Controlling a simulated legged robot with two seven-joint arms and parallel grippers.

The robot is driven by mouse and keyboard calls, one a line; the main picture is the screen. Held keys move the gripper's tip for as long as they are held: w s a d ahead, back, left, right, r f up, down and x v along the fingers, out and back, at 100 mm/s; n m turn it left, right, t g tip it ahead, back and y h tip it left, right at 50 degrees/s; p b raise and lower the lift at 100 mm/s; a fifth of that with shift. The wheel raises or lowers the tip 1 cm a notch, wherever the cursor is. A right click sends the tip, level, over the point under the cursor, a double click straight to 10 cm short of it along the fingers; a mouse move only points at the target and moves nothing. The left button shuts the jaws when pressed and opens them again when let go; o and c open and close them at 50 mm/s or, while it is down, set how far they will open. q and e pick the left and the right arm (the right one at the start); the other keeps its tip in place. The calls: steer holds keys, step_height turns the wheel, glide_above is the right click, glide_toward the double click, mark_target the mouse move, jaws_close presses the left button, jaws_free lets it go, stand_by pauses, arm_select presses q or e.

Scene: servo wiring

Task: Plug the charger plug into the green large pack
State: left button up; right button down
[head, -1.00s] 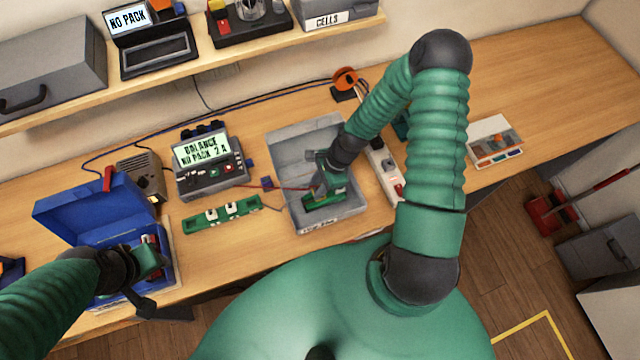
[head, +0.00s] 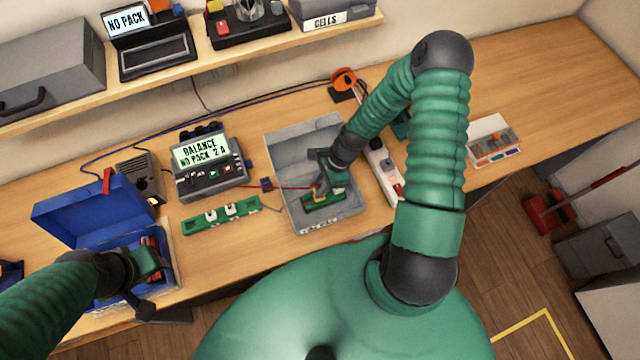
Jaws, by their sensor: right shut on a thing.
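The green pack (head: 313,202) lies in the grey tray (head: 282,160). My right gripper (head: 317,188) is down in the tray, just over the pack, and is shut on the charger plug, which its fingers mostly hide. A thin red lead (head: 290,187) runs from the charger side to these fingers. I cannot tell whether the plug is seated in the pack. The charger (head: 208,167) stands left of the tray and its screen reads "BALANCE NO PACK 2 A". My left gripper (head: 150,285) hangs by the blue case at the left; its jaw opening is unclear.
The open blue case (head: 90,215) stands at left. A green strip with white parts (head: 222,215) lies in front of the charger. A white power strip (head: 383,170) stands right of the tray. A shelf (head: 225,62) runs behind.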

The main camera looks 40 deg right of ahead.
steer(key=shift+a, duration=0.2)
arm_select(q)
steer(key=shift+d+r, duration=0.15)
steer(key=shift+d, duration=0.45)
arm_select(e)
steer(key=shift+d+f, duration=0.1)
steer(key=shift+d, duration=0.3)
steer(key=shift+a, duration=0.1)
steer(key=shift+a, duration=0.55)
arm_select(q)
steer(key=shift+a, duration=0.5)
steer(key=shift+d, duration=0.15)
arm_select(e)
steer(key=shift+d, duration=0.15)
steer(key=shift+f, duration=0.1)
steer(key=shift+d+f, duration=0.15)
steer(key=shift+f, duration=0.1)
arm_select(q)
steer(key=shift+d+f, duration=0.15)
steer(key=shift+f, duration=0.15)
arm_select(e)
steer(key=shift+f, duration=0.1)
